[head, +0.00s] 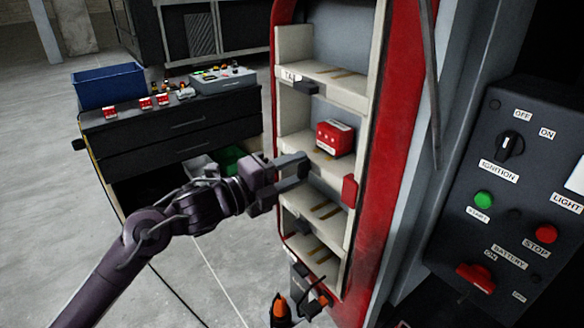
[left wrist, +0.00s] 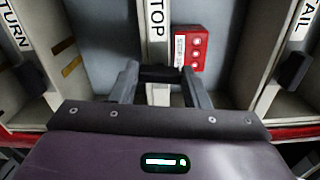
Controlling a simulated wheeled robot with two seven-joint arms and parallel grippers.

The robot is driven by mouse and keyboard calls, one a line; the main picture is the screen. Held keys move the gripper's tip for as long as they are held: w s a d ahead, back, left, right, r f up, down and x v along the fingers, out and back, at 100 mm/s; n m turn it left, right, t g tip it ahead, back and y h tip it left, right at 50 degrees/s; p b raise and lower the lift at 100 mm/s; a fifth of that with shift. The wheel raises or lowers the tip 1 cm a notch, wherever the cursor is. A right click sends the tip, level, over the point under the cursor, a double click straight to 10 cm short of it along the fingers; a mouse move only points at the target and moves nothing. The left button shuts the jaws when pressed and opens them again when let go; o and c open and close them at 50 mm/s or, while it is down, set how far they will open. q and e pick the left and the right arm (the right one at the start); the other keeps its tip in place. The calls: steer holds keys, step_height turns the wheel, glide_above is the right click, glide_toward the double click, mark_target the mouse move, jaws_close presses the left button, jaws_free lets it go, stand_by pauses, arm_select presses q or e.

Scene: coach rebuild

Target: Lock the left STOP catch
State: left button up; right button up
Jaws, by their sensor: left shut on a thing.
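My left gripper (head: 292,165) reaches the front edge of the middle shelf in the red-framed rack. In the left wrist view its fingers (left wrist: 160,82) stand on either side of the dark left STOP catch (left wrist: 159,73) and are shut on it. The catch lies across the end of the shelf edge marked STOP (left wrist: 157,22). In the head view the gripper hides this catch. A red lamp module (head: 335,138) sits in the STOP bay, and it also shows in the left wrist view (left wrist: 190,48). My right gripper is not in view.
Dark catches sit on the TAIL shelf (head: 305,86) above and the shelf below (head: 300,226). A small red piece (head: 349,190) is on the right post. A switch panel (head: 515,190) stands right. A drawer cabinet (head: 180,135) with a blue bin (head: 107,87) stands left.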

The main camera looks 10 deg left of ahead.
arm_select(q)
steer(key=shift+a+n, duration=0.1)
steer(key=shift+n, duration=0.5)
steer(key=o, duration=1)
